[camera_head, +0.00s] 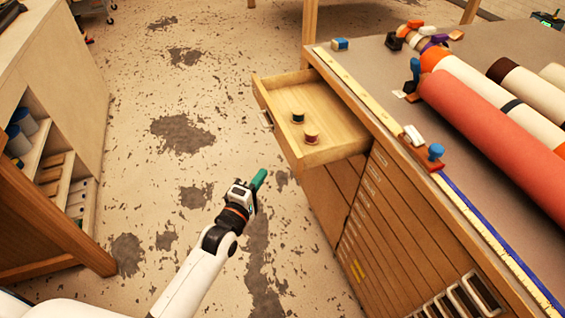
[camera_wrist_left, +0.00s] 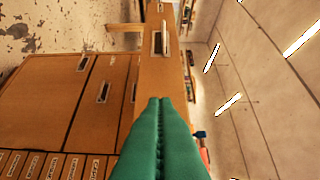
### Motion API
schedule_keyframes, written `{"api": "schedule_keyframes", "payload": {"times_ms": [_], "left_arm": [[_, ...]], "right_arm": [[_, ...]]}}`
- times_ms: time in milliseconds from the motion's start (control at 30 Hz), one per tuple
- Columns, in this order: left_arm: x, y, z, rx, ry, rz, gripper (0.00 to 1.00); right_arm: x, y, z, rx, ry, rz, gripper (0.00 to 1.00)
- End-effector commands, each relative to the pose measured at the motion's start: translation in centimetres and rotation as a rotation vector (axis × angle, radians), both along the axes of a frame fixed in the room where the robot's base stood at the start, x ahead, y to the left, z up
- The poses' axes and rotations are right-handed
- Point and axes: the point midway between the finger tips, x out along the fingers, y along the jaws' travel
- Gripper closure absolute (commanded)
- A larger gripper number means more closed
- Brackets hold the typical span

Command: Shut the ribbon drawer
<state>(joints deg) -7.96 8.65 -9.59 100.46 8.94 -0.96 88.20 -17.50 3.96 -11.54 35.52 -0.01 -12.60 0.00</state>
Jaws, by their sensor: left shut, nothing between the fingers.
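The ribbon drawer (camera_head: 318,106) is a light wooden drawer that stands pulled out from the top of the wooden cabinet (camera_head: 385,222). In the left wrist view the shut fingertips (camera_wrist_left: 160,100) point toward a wooden drawer front with a metal handle (camera_wrist_left: 157,42). My right gripper is not in view.
The tabletop (camera_head: 480,45) above the cabinet carries several rolls, including a red one (camera_head: 490,135), and small spools. A shelf unit (camera_head: 62,130) stands on the left. The worn floor (camera_head: 180,80) between is free.

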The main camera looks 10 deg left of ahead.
Motion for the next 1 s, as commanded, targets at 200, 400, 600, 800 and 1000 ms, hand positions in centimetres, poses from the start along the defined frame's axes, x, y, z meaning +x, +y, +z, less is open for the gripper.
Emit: {"api": "schedule_keyframes", "payload": {"times_ms": [200, 400, 600, 800, 1000], "left_arm": [[4.5, -1.1, 0.1, -0.002, 0.0, 0.0, 1.0], [5.8, -3.4, 0.0, -0.002, 0.002, 0.0, 1.0], [6.2, -4.1, -0.1, 0.001, 0.003, 0.0, 1.0], [6.2, -4.1, -0.1, 0.0, 0.002, 0.0, 1.0], [6.5, -4.1, -0.1, 0.001, 0.002, 0.0, 1.0]], "right_arm": [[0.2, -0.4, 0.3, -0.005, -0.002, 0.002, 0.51], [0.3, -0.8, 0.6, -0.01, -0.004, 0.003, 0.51], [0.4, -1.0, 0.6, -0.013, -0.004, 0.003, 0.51], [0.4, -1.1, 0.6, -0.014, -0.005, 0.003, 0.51], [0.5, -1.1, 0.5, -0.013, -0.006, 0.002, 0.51]]}}
